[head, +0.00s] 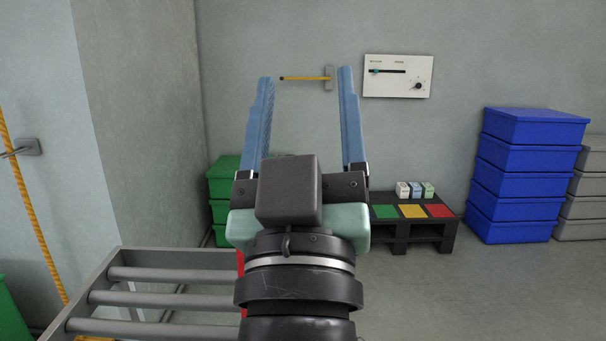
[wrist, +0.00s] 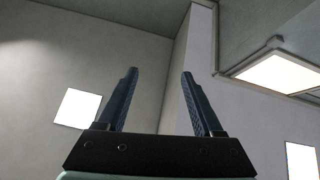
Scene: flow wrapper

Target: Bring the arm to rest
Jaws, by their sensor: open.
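My gripper (head: 305,78) stands upright in the middle of the head view, its two blue fingers spread apart with nothing between them but the wall behind. In the wrist view my gripper (wrist: 159,75) also shows open and empty, pointing up toward the wall corner and ceiling. The fingers touch nothing that I can see. My wrist hides part of what lies behind it.
A roller conveyor (head: 112,266) is at lower left. Behind stand green bins (head: 224,176), a dark low table (head: 405,228) with coloured squares and small boxes, and stacked blue bins (head: 524,177). A white control panel (head: 398,76) hangs on the wall. Floor at right is clear.

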